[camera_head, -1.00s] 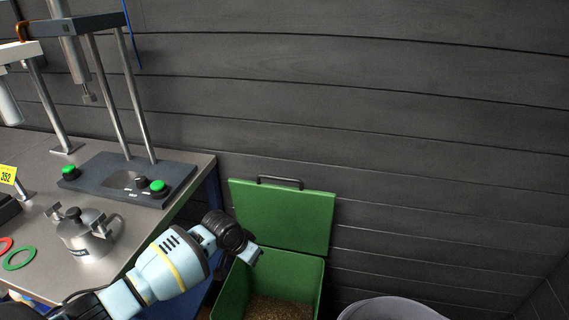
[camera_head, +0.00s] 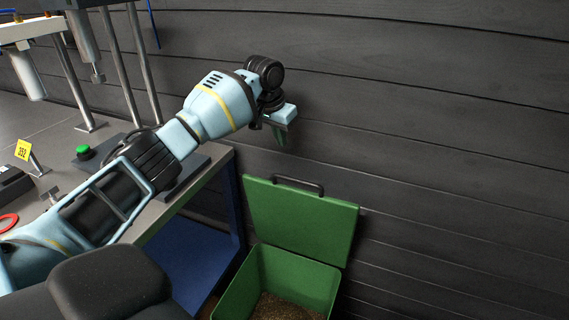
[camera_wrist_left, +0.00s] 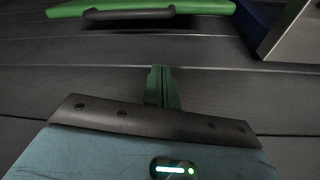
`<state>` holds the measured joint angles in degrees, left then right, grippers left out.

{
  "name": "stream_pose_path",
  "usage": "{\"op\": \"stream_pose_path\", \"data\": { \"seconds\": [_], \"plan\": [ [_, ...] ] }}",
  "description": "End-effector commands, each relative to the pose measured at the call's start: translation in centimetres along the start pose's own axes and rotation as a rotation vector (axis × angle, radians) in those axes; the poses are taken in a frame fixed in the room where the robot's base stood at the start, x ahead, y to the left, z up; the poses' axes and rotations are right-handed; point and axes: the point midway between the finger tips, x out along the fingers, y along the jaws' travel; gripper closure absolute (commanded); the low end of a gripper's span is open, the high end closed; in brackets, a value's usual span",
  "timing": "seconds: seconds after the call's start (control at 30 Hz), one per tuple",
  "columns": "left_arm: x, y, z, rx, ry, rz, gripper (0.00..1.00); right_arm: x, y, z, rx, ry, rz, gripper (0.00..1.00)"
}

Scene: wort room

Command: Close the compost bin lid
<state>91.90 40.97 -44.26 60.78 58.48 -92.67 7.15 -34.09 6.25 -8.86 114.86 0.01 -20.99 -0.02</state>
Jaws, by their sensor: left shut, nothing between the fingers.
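The green compost bin (camera_head: 240,287) stands on the floor against the dark wall, with brown grainy matter inside. Its green lid (camera_head: 301,219) is open, standing up at the back of the bin near the wall. A dark handle (camera_head: 299,186) runs along the lid's top edge. The lid (camera_wrist_left: 190,8) and its handle (camera_wrist_left: 130,15) also show at the top of the left wrist view. My left gripper (camera_head: 281,137) is shut and empty, in the air above the lid and apart from it. Its green fingers (camera_wrist_left: 162,88) are together in the wrist view. My right gripper is not seen.
A metal-topped workbench (camera_head: 215,166) with a blue frame stands left of the bin. It carries a press stand with steel posts, a green button (camera_head: 83,152) and a red ring (camera_head: 7,222). The wall (camera_head: 430,130) is close behind; the space right of the bin looks clear.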

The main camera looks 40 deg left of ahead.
Motion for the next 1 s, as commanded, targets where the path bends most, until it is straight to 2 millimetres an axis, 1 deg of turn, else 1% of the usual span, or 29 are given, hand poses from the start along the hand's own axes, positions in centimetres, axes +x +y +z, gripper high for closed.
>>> {"op": "stream_pose_path", "data": {
  "seconds": [0.17,0.5,0.73,0.83,1.0],
  "plan": [
    [1.4,0.0,0.1,0.0,-0.004,0.0,1.0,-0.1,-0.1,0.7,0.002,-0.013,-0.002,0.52],
    [7.2,0.1,0.1,0.001,-0.005,0.0,1.0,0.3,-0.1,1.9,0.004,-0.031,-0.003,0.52],
    [10.5,0.1,0.1,0.001,-0.003,0.0,1.0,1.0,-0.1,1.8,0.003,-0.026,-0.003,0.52],
    [9.5,-0.1,0.7,0.002,0.004,-0.003,1.0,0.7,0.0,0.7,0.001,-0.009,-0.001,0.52],
    [9.0,0.0,1.9,0.003,0.003,-0.002,1.0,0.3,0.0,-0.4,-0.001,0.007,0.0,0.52]
  ]
}}
